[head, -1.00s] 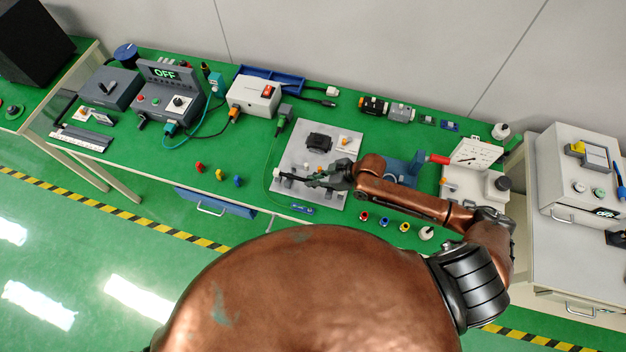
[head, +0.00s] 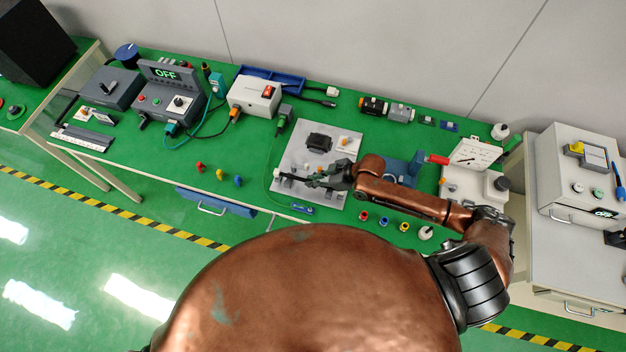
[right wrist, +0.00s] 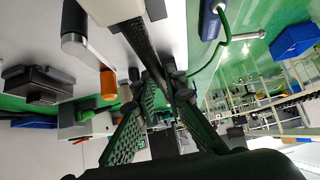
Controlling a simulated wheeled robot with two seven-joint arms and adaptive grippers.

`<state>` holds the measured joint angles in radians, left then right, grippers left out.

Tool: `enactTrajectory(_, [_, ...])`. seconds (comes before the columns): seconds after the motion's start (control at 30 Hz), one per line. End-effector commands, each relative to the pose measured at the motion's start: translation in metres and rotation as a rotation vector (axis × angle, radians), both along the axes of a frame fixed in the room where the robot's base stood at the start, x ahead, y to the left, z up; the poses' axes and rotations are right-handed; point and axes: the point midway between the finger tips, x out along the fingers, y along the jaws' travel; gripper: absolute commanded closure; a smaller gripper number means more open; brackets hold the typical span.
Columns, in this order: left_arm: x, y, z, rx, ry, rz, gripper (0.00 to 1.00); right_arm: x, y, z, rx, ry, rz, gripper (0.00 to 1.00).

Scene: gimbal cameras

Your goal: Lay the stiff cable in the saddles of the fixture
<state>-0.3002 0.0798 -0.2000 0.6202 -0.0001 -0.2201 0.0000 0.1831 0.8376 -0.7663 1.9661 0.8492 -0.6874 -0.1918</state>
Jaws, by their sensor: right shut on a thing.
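The fixture is a light grey plate (head: 294,157) on the green bench, with a black block and small pale and orange pieces on it. My right gripper (head: 318,181) reaches in from the right, low over the plate's front part. It is shut on the stiff cable (head: 288,176), a thin dark rod pointing left. In the right wrist view the black cable (right wrist: 145,45) runs up from between the green padded fingers (right wrist: 160,95). The fingers hide part of it. I cannot tell whether it touches the saddles. My left gripper is not in view.
A blue block (head: 415,167) and a white unit (head: 462,182) stand right of the plate. Several small coloured pieces lie at the front edge. A thin green wire loops beside the plate.

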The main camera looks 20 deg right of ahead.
Motion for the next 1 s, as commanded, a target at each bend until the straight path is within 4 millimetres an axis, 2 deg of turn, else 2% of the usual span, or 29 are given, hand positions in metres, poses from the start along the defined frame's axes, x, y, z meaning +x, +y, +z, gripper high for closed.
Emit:
enactTrajectory(0.53, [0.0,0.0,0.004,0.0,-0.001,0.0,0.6,0.0,0.0,0.0,0.001,-0.001,0.0,1.0])
enactTrajectory(1.0, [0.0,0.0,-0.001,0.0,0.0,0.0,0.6,0.0,0.0,-0.011,0.0,-0.001,0.001,1.0])
